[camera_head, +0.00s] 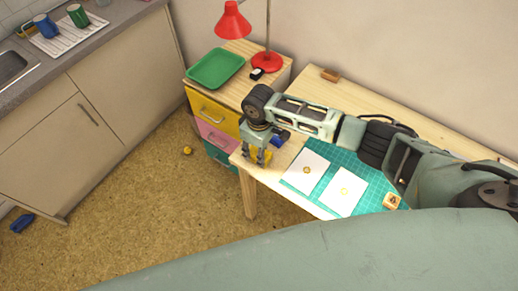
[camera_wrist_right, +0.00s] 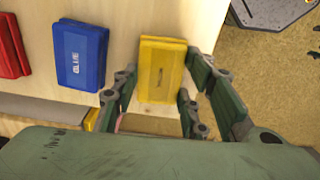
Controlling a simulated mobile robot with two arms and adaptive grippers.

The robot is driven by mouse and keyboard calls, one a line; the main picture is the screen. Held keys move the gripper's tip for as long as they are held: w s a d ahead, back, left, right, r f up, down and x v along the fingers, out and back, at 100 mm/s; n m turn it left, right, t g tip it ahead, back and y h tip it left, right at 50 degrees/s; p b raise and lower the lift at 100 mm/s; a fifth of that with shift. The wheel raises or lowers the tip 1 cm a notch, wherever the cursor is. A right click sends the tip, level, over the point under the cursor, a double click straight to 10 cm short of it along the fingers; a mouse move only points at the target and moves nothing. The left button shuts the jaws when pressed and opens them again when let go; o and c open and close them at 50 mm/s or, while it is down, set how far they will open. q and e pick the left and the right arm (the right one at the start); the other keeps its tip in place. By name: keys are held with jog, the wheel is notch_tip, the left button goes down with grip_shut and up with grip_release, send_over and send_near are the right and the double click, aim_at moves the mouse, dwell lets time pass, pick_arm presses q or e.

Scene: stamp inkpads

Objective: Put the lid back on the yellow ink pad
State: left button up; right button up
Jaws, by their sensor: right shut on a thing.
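My left gripper is not in view.
A blue ink pad (camera_wrist_right: 81,55) and a red ink pad (camera_wrist_right: 10,50) lie to the left in the wrist view. Two white sheets (camera_head: 307,166) (camera_head: 340,200) lie on a green mat (camera_head: 380,190), with a wooden stamp (camera_head: 391,201). A drawer unit (camera_head: 215,112) stands left of the desk.

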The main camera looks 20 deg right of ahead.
dwell(0.3)
jog(key=o, duration=0.9)
jog(key=o, duration=0.4)
jog(key=shift+o, duration=0.2)
jog(key=shift+r, duration=0.15)
jog(key=shift+r+p, duration=3.4)
jog(key=shift+p, duration=0.4)
